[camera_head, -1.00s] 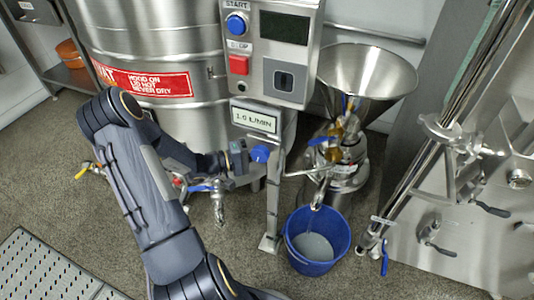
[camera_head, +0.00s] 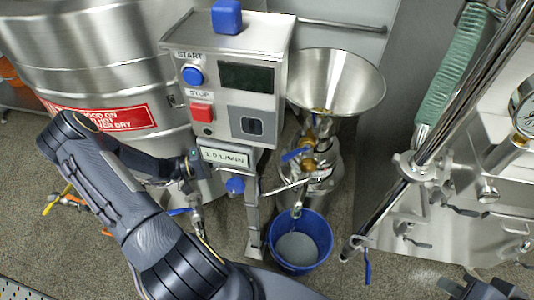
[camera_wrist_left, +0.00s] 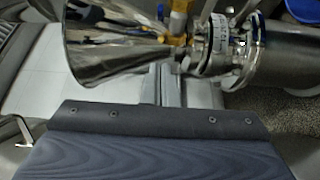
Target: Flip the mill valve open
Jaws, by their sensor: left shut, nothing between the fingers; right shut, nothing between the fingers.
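The colloid mill has a steel hopper (camera_head: 338,80) above a steel body (camera_head: 318,180). A brass valve (camera_head: 308,164) with a blue lever (camera_head: 296,154) sits below the hopper. In the left wrist view the hopper (camera_wrist_left: 115,40) lies sideways in the picture, with the brass valve (camera_wrist_left: 178,22) at its narrow end. My left gripper (camera_wrist_left: 172,84) is shut and empty; its fingertips appear just below the hopper's neck in that view. Contact cannot be told. My right gripper (camera_head: 482,289) is shut and empty at the lower right edge, apart from the mill.
A control box (camera_head: 230,80) stands on a post left of the mill. A steel tank (camera_head: 100,60) is behind my left arm. A blue bucket (camera_head: 323,236) stands below the mill outlet. A steel pipe frame (camera_head: 440,130) with several levers is at right. Floor shows between.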

